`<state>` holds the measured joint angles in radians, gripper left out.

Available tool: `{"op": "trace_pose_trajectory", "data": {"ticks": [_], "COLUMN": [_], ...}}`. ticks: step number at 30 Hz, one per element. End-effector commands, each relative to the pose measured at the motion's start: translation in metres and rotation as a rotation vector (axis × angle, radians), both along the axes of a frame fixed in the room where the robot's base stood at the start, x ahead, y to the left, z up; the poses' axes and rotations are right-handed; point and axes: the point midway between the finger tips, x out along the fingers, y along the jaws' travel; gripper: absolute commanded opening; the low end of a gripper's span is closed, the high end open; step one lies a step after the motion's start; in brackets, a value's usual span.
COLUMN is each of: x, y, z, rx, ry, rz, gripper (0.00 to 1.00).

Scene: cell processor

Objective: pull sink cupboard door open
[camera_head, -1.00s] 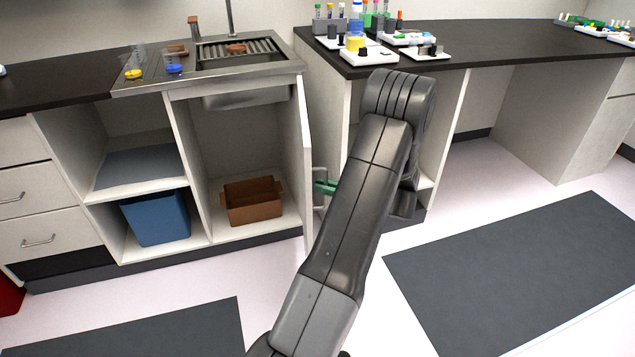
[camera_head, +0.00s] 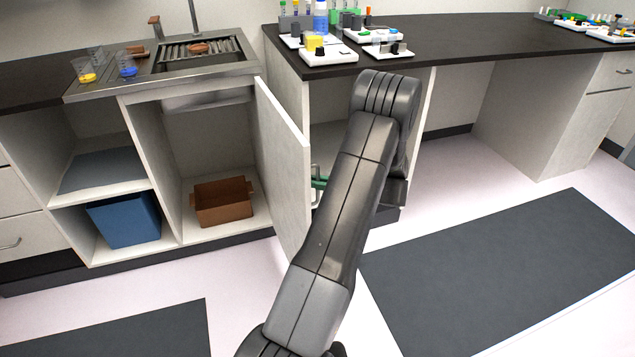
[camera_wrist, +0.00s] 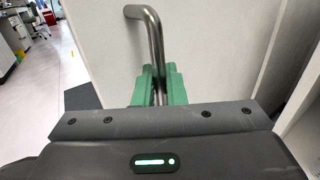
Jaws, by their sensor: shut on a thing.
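The sink cupboard door (camera_head: 283,165) is a white panel hinged at the cupboard's right side, and it stands wide open. In the wrist view the door (camera_wrist: 215,50) fills the middle, with its metal bar handle (camera_wrist: 150,30) running down between my fingers. My gripper (camera_wrist: 158,90) has green fingers and is shut on that handle. In the head view my gripper (camera_head: 320,183) shows only partly beside the door's outer face; my arm hides the rest.
The open cupboard holds a brown box (camera_head: 222,203); a blue bin (camera_head: 126,221) stands in the compartment to its left. The sink (camera_head: 200,52) is above. The counter (camera_head: 470,40) at right carries racks and bottles. A dark mat (camera_head: 500,265) lies on clear floor at right.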

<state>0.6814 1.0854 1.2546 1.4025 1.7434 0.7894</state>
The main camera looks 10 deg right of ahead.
Motion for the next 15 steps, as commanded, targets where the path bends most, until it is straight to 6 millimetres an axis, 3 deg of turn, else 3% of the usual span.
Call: {"op": "trace_pose_trajectory", "data": {"ticks": [5, 6, 8, 15], "x": [-0.0021, -0.0020, -0.0016, -0.0008], "y": [-0.0004, -0.0004, -0.0004, -0.0004], "z": [-0.0022, -0.0022, -0.0019, -0.0008], "rx": [0.000, -0.001, -0.001, -0.001], "ry": [0.007, 0.006, 0.006, 0.002], "rz": [0.002, 0.002, 0.001, 0.000], "gripper": [0.00, 0.18, 0.28, 0.28]}}
